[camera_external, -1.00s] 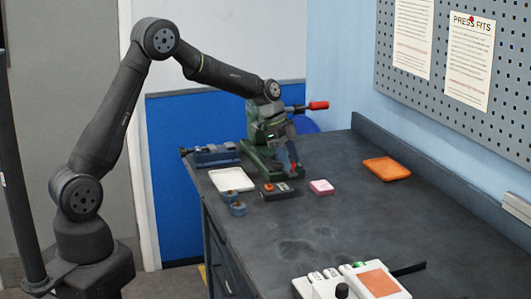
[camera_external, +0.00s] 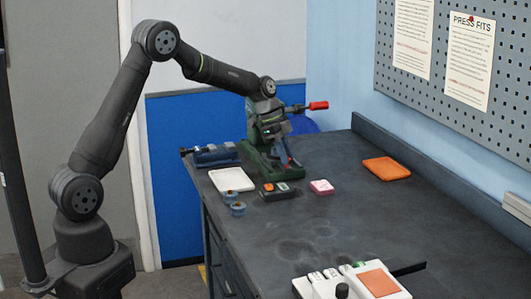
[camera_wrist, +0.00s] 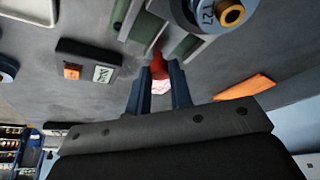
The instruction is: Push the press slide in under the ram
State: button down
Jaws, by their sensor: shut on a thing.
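The green press (camera_external: 258,158) stands at the back of the bench, with a red-gripped lever (camera_external: 317,105) sticking out to the right. My gripper (camera_external: 287,161) is low at the front of the press. In the wrist view my gripper (camera_wrist: 160,74) is shut on a red knob (camera_wrist: 157,66) at the near end of the press slide. Green and grey rails (camera_wrist: 180,46) lie beyond the knob. The slide's far end and the ram are not clearly seen.
A black box with an orange button (camera_external: 274,191), a pink block (camera_external: 321,187), a white tray (camera_external: 231,180), blue cylinders (camera_external: 238,209) and a blue vise (camera_external: 215,155) surround the press. An orange tray (camera_external: 386,168) lies right. The bench's middle is clear.

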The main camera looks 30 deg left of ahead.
jog(key=c, duration=1.3)
grip_release()
jog(key=v, duration=1.7)
jog(key=shift+r, duration=0.2)
jog(key=shift+s+a, duration=0.1)
